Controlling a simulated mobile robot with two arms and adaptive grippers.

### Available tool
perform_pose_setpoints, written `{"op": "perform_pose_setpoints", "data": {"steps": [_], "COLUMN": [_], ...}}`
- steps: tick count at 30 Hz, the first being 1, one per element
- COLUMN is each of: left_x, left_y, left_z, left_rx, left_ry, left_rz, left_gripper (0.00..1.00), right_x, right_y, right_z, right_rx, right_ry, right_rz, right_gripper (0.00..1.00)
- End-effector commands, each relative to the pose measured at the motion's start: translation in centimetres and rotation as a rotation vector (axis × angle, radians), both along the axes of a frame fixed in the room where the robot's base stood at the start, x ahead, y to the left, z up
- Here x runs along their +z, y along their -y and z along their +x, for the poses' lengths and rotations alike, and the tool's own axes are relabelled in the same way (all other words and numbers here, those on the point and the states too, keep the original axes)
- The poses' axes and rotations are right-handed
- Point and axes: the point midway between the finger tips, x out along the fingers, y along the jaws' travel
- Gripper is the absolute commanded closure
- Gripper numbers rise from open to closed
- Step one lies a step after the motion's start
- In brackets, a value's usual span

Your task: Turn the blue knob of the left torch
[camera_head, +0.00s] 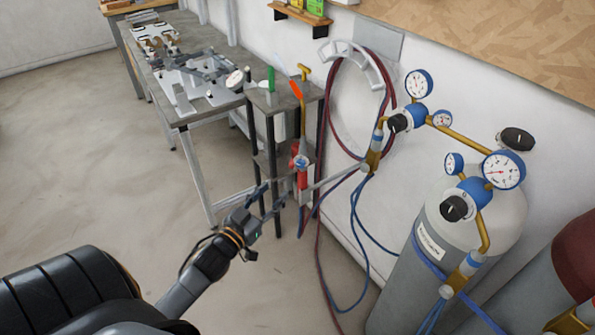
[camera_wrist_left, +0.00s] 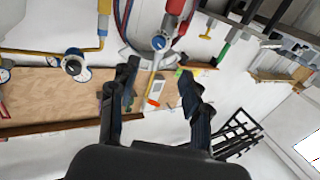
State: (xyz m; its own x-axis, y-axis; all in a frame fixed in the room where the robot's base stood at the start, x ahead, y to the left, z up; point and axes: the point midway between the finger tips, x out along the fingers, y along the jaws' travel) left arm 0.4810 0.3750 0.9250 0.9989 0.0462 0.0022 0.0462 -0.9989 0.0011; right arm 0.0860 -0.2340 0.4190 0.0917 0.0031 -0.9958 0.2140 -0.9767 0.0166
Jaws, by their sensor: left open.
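A torch with a red body (camera_head: 302,179) and a blue knob (camera_head: 301,162) stands upright beside a small dark stand, with an orange-red piece (camera_head: 297,91) above it. In the left wrist view the blue knob (camera_wrist_left: 159,42) is above the gap between my fingers, with part of the red body (camera_wrist_left: 175,7) beyond it. My left gripper (camera_head: 268,196) is open and empty, to the left of and a little below the knob, apart from it. Its two fingers (camera_wrist_left: 158,88) are spread in the left wrist view. My right gripper is not in view.
A grey gas cylinder (camera_head: 415,280) with gauges and black knobs stands at the right, a dark red one (camera_head: 575,255) beside it. Blue and dark red hoses (camera_head: 355,240) hang near the torch. A workbench (camera_head: 195,112) stands behind; the floor at left is clear.

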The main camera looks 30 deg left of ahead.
Motion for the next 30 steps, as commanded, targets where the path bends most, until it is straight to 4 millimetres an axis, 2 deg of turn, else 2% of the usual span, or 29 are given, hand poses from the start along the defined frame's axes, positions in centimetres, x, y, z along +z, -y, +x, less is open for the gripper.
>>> {"op": "perform_pose_setpoints", "data": {"steps": [5, 9, 15, 21, 30], "left_x": [0.3, 0.3, 0.1, 0.0, 0.0], "left_y": [-0.2, -0.3, -0.5, -0.5, -0.5], "left_z": [3.7, 6.6, 9.9, 11.5, 11.8], "left_rx": [0.000, 0.000, 0.001, 0.000, 0.000], "left_ry": [0.002, 0.001, 0.000, -0.001, -0.002], "left_rz": [0.000, 0.000, -0.001, 0.000, 0.000], "left_gripper": [0.52, 0.52, 0.52, 0.52, 0.52], "right_x": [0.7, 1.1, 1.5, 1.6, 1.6], "right_y": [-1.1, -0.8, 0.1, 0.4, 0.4], "right_z": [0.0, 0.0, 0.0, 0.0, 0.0], "right_rx": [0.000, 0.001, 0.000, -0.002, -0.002], "right_ry": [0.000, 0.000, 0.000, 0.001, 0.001], "right_rz": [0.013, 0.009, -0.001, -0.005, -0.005], "right_gripper": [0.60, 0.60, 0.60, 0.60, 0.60]}}
